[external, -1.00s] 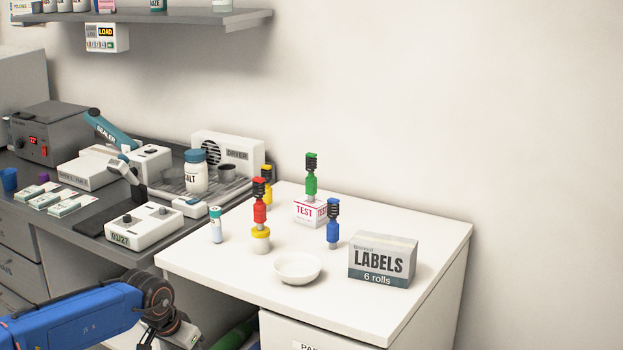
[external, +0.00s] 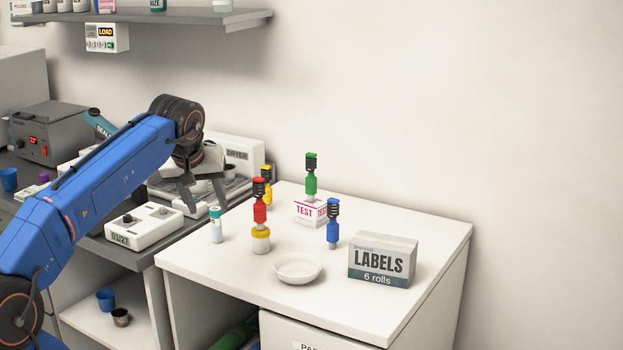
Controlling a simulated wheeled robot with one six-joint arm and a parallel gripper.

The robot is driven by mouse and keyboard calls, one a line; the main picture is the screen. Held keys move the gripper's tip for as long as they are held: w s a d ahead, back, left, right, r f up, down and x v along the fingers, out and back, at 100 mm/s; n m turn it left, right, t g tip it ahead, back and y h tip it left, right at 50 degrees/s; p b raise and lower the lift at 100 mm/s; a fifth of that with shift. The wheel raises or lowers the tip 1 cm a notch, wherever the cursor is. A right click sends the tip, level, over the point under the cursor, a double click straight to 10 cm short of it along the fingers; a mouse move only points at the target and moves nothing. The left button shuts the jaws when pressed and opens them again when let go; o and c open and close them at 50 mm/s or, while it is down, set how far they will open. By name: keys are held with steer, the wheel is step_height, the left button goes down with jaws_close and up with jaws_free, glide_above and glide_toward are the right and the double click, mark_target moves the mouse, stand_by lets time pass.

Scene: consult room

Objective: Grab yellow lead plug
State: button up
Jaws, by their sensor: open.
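The yellow lead plug (external: 267,188) has a black ribbed top part and a yellow cap. It stands toward the back left of the white table, partly hidden behind the red plug (external: 260,208). My gripper (external: 207,206) is open and empty. It points down over the dark counter's right end, to the left of the yellow plug in the picture and apart from it.
The red plug stands on a yellow-topped jar (external: 261,241). The green plug (external: 311,180) stands on a TEST box (external: 306,213); the blue plug (external: 333,225) is nearby. A small tube (external: 216,226), a white bowl (external: 298,268) and a LABELS box (external: 382,261) share the table.

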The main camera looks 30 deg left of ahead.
steer(key=w+a+r+n+g, duration=0.1)
steer(key=w+r+n, duration=0.5)
steer(key=w, duration=0.3)
steer(key=n+g+h, duration=0.3)
steer(key=n, duration=1.3)
glide_above(269, 187)
steer(key=s+a, duration=0.2)
steer(key=shift+m, duration=0.3)
steer(key=f, duration=0.6)
steer(key=w+d+f, duration=0.1)
steer(key=f, duration=0.4)
steer(key=w+f, duration=0.1)
steer(key=f, duration=0.5)
steer(key=shift+w+d+f, duration=0.2)
steer(key=shift+d+f, duration=0.1)
steer(key=shift+f, duration=0.05)
steer(key=c, duration=1.1)
